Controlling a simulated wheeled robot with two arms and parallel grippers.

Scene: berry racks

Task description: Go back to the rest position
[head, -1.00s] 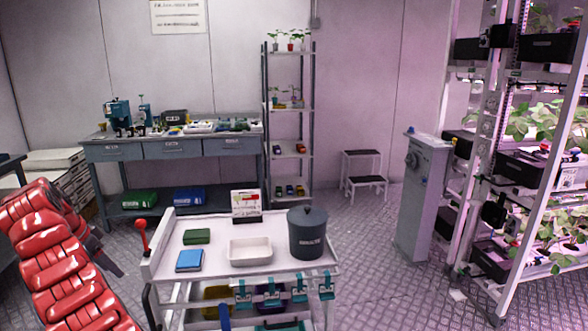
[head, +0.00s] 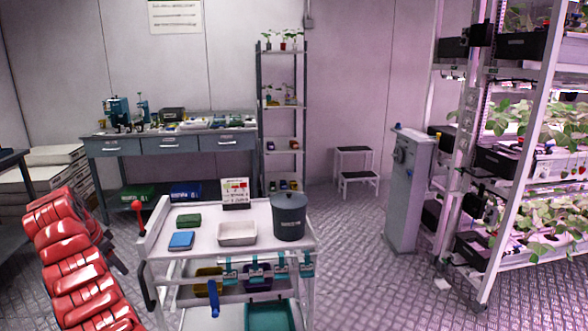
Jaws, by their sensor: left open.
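My left arm comes in from the left as a stack of red segments. Its dark left gripper (head: 117,260) shows small beyond the arm, partly hidden by the red links. It is open, and I see nothing held in it. It is left of the white cart (head: 200,263), apart from it in the picture. My right gripper is out of view.
The cart carries a blue box (head: 181,241), a green box (head: 188,220), a white tray (head: 237,234) and a dark lidded bin (head: 289,217). A workbench (head: 172,147) stands behind. Plant racks (head: 512,170) stand at right. Floor between cart and racks is clear.

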